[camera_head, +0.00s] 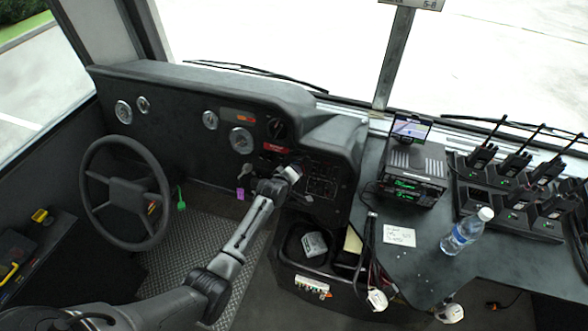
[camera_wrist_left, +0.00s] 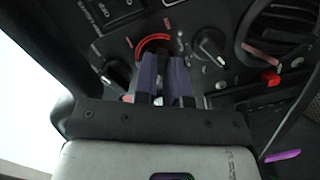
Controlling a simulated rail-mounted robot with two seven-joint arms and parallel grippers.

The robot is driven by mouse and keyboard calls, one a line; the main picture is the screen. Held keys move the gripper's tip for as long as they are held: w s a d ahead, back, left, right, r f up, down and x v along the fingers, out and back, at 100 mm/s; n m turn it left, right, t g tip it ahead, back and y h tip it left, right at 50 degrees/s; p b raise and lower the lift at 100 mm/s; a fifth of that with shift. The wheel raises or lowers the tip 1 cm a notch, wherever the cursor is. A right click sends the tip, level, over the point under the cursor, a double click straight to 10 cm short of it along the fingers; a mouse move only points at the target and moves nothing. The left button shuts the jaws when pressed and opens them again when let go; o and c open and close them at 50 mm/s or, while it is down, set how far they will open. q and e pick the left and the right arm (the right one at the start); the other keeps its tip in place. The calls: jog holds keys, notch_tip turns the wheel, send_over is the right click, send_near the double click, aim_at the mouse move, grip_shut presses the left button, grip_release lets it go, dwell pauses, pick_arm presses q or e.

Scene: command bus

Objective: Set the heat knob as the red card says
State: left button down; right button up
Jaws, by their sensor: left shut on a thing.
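My left arm reaches across to the dashboard, with the left gripper (camera_head: 292,173) at the control panel (camera_head: 322,183). In the left wrist view, the two fingers of the left gripper (camera_wrist_left: 165,78) are closed at the knob under a red arc (camera_wrist_left: 153,41), which I take for the heat knob. The fingers hide most of that knob, so its pointer cannot be read. Another dark knob (camera_wrist_left: 210,46) with a pale pointer is to its right, and one (camera_wrist_left: 116,75) to its left. A small red label (camera_head: 276,148) is on the dash; its writing is too small to read.
The steering wheel (camera_head: 127,193) is left of my arm. A round air vent (camera_wrist_left: 285,38) and a red tab (camera_wrist_left: 270,78) are right of the knobs. A radio unit (camera_head: 413,168), white note (camera_head: 398,235) and water bottle (camera_head: 467,231) stand on the right counter.

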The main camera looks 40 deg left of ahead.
pick_arm(q)
jog(key=m+p, duration=0.2)
jog(key=m, duration=0.2)
jog(key=shift+g+y, duration=0.3)
jog(key=shift+g, duration=0.1)
jog(key=m+p, duration=0.1)
jog(key=m, duration=0.3)
jog(key=shift+d+y, duration=0.1)
jog(key=shift+y, duration=0.3)
jog(key=m, duration=0.4)
jog(key=shift+g+y, duration=0.3)
jog(key=shift+g, duration=0.1)
jog(key=m+y, duration=0.1)
jog(key=m, duration=0.3)
jog(key=shift+f+m+b, duration=0.1)
jog(key=shift+m+b, duration=0.2)
jog(key=c, duration=1.2)
grip_release()
jog(key=shift+w+d, duration=0.1)
